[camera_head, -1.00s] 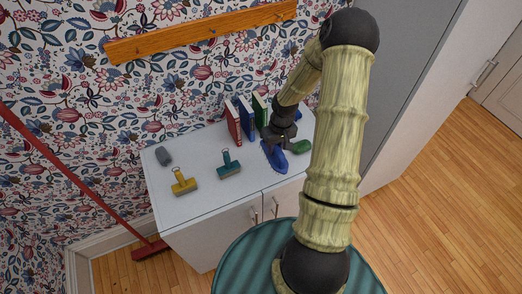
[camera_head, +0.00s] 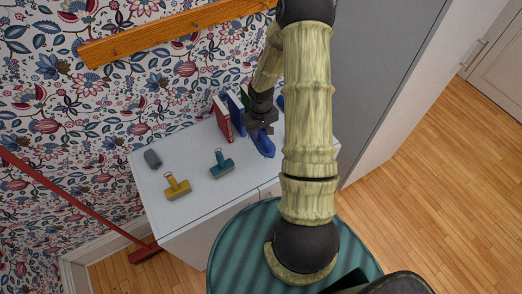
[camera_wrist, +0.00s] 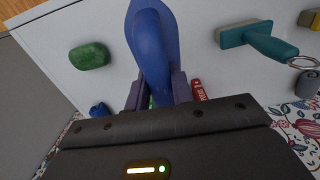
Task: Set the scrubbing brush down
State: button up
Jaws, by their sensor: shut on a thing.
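The blue scrubbing brush (camera_head: 263,145) is in my gripper (camera_head: 261,126), over the white cabinet top (camera_head: 190,212), in front of the upright books. In the wrist view the brush (camera_wrist: 150,45) shows as a blue arched body, and the two fingers of my gripper (camera_wrist: 157,92) close on it from both sides. I cannot tell whether its underside touches the cabinet top. My arm covers part of the cabinet's right side in the head view.
A teal brush-like tool (camera_head: 221,165), a yellow one (camera_head: 177,186) and a grey lump (camera_head: 152,159) stand to the left. Red (camera_head: 221,118) and blue (camera_head: 235,112) books stand behind. A green lump (camera_wrist: 89,56) lies beside the brush. A red broom (camera_head: 80,205) leans at left.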

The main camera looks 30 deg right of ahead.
aim_at(261, 145)
jog(key=shift+f+p, duration=0.35)
jog(key=shift+f, duration=1.75)
jog(key=shift+f+p, duration=0.5)
jog(key=shift+f, duration=1.65)
jog(key=o, duration=0.9)
jog(key=shift+r, duration=0.15)
